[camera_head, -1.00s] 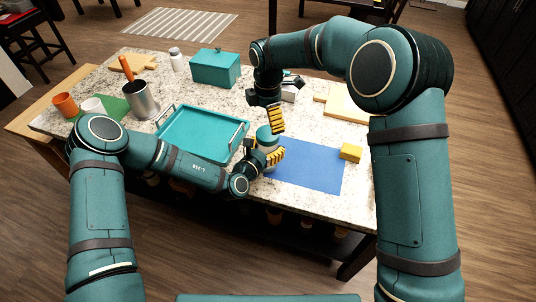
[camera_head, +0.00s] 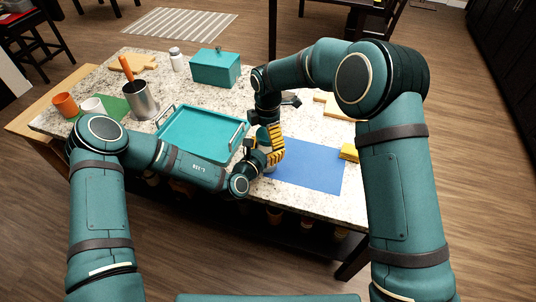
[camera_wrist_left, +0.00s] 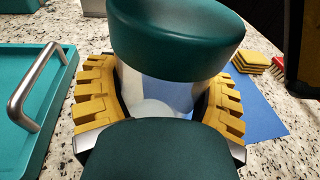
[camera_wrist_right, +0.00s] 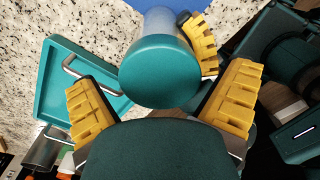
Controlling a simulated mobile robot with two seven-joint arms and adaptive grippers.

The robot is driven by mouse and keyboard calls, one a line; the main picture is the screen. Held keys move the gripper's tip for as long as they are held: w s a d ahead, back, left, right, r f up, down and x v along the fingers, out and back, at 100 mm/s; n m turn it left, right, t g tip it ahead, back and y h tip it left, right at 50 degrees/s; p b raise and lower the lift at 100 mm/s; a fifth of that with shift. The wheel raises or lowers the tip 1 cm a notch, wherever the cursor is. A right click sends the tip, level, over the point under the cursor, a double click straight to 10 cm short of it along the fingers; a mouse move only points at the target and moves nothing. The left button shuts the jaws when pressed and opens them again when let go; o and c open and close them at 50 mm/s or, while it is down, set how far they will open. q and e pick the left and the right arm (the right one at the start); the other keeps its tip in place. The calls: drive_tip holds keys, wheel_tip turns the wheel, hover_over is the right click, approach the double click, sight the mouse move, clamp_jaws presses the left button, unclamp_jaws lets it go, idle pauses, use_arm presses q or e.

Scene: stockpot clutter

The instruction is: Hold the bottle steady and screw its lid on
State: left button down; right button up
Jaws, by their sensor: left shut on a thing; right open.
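The bottle (camera_wrist_left: 170,95) is pale and stands upright at the blue mat's left edge, with a wide teal lid (camera_wrist_left: 175,38) on top of it. I cannot tell how tightly the lid sits. My left gripper (camera_wrist_left: 160,110) is shut around the bottle's body, below the lid. My right gripper (camera_wrist_right: 160,100) is open above, with one yellow finger on each side of the lid (camera_wrist_right: 160,72), and shows no clear contact. In the head view the right gripper (camera_head: 276,142) hides most of the bottle and lid.
A teal tray (camera_head: 178,150) with metal handles lies close left of the bottle. A metal pot (camera_head: 142,104) and teal box (camera_head: 215,68) stand further back.

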drive_tip(key=shift+f, duration=0.45)
drive_tip(key=c, duration=1.2)
drive_tip(key=shift+c, duration=0.2)
drive_tip(key=m, duration=0.3)
drive_tip(key=o, duration=1.2)
drive_tip(key=shift+o, duration=0.2)
drive_tip(key=shift+r, duration=0.1)
